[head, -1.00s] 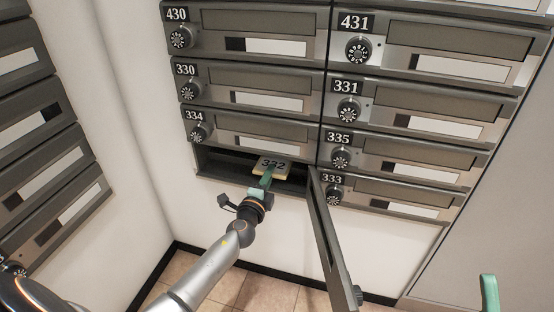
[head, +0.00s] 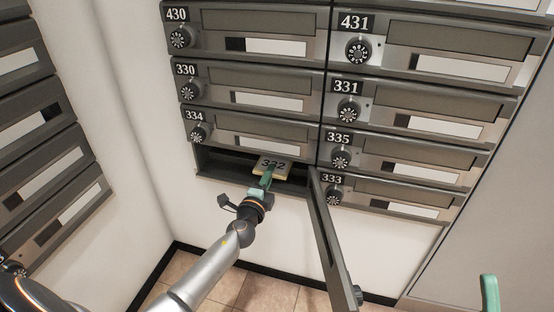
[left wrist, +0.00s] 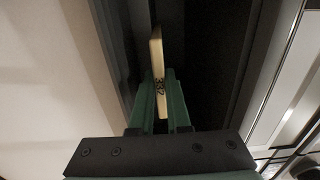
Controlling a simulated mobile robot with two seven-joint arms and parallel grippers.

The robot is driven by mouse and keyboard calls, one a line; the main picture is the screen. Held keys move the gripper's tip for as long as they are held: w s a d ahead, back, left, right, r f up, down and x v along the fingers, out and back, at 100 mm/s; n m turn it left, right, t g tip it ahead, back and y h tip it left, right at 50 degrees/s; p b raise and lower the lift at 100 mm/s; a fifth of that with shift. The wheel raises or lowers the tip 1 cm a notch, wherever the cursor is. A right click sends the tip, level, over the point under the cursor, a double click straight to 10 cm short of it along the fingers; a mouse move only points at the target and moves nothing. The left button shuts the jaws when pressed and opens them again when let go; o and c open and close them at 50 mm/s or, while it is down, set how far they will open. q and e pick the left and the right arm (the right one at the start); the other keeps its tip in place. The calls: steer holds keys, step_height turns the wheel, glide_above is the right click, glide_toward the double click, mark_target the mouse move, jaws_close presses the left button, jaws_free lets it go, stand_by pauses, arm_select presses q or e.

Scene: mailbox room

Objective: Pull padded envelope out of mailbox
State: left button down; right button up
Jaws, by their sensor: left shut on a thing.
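The padded envelope (head: 272,167) is a cream packet marked 332. It lies in the open bottom-left mailbox (head: 222,167), with its near end at the opening. My left gripper (head: 266,178) is at the mouth of the box, with its green fingers on the envelope's near end. In the left wrist view the envelope (left wrist: 156,70) stands edge-on between the two green fingers (left wrist: 160,108), which are shut on it. Its far part reaches into the dark box. The green tip of my right gripper (head: 490,293) shows at the lower right; its jaws cannot be made out.
The opened mailbox door (head: 333,245) hangs down to the right of my left gripper. Closed mailboxes 334 (head: 250,130) and 333 (head: 385,195) are above and to the right. More mailboxes (head: 40,130) line the left wall. Free room lies below the opening, before the white wall.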

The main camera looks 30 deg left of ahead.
arm_select(q)
steer(key=shift+r, duration=0.3)
stand_by(0.4)
steer(key=shift+s, duration=0.1)
steer(key=shift+s+d+p, duration=0.1)
steer(key=shift+s+p, duration=0.2)
steer(key=shift+s, duration=0.05)
steer(key=b+v, duration=0.2)
steer(key=v, duration=1.6)
steer(key=shift+s+d, duration=0.15)
